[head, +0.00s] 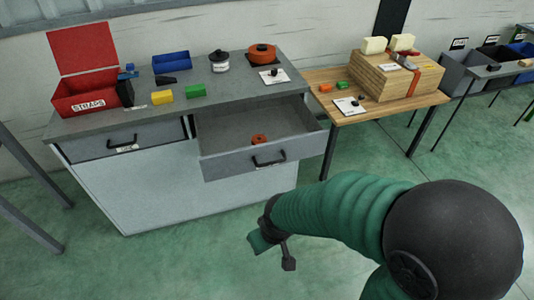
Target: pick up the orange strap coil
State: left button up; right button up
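A small orange coil (259,140) lies on the floor of the open drawer (230,125) in the bench's front, near its front wall. A larger round orange item (262,54) sits on a dark mat on the bench top, at the back right; I cannot tell whether it is a coil or a lidded pot. My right gripper (272,254) hangs over the green floor in front of the bench, below the drawer and apart from it. Its fingers look spread, with nothing clearly between them. My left gripper is out of view.
A wooden table (375,108) stands right. The floor in front is clear.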

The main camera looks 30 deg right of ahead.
aim_at(257, 139)
jog(key=i+j+z, duration=0.35)
jog(key=i, duration=0.35)
jog(key=i+j+z, duration=0.3)
jog(key=i, duration=0.4)
jog(key=i+j+z, duration=0.35)
jog(key=i+j, duration=0.25)
jog(key=i, duration=0.05)
